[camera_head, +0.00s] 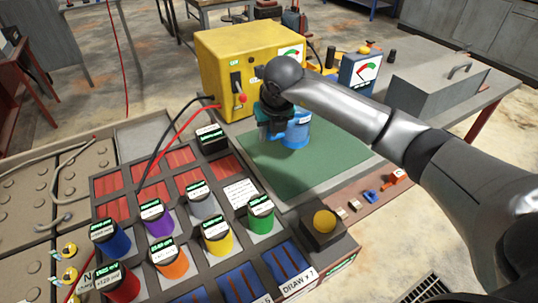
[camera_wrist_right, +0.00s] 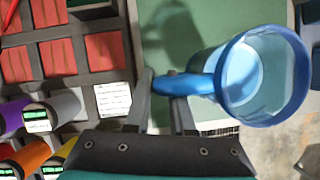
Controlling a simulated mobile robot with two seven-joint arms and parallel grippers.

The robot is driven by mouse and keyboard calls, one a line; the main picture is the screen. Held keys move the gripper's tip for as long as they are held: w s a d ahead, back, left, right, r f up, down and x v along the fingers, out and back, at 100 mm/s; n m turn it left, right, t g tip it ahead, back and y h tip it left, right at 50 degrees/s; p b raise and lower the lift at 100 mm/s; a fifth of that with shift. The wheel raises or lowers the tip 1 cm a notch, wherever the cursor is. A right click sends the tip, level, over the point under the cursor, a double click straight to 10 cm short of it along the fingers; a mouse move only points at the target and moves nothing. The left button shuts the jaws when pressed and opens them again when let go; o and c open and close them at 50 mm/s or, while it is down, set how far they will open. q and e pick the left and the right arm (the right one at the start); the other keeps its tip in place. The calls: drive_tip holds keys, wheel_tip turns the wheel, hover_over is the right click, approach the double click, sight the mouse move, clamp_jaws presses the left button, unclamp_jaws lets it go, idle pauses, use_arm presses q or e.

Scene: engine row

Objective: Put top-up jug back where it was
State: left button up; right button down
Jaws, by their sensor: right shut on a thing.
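The top-up jug (camera_head: 296,133) is blue and see-through, and it shows over the green mat (camera_head: 318,165) in front of the yellow box. In the right wrist view the jug (camera_wrist_right: 268,78) is seen from above, with its round rim open and its handle pointing left. My right gripper (camera_wrist_right: 165,88) is shut on the jug's handle. A shadow lies on the mat apart from the jug, so the jug seems raised above it. In the head view my right wrist hides part of the jug and the gripper's fingers. My left gripper is not in view.
A yellow box (camera_head: 222,55) with a dial and switch stands behind the mat. A rack (camera_head: 140,232) of coloured cylinders is at the left. A blue gauge (camera_head: 360,72) and a grey metal box (camera_head: 436,92) stand at the right. The mat's front is clear.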

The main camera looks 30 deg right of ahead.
wheel_tip(320, 180, down, 7)
drive_tip(key=shift+b, duration=0.45)
drive_tip(key=c, duration=0.8)
unclamp_jaws()
drive_tip(key=shift+o, duration=0.2)
drive_tip(key=p+v, duration=0.1)
drive_tip(key=v, duration=1.1)
drive_tip(key=shift+p, duration=0.4)
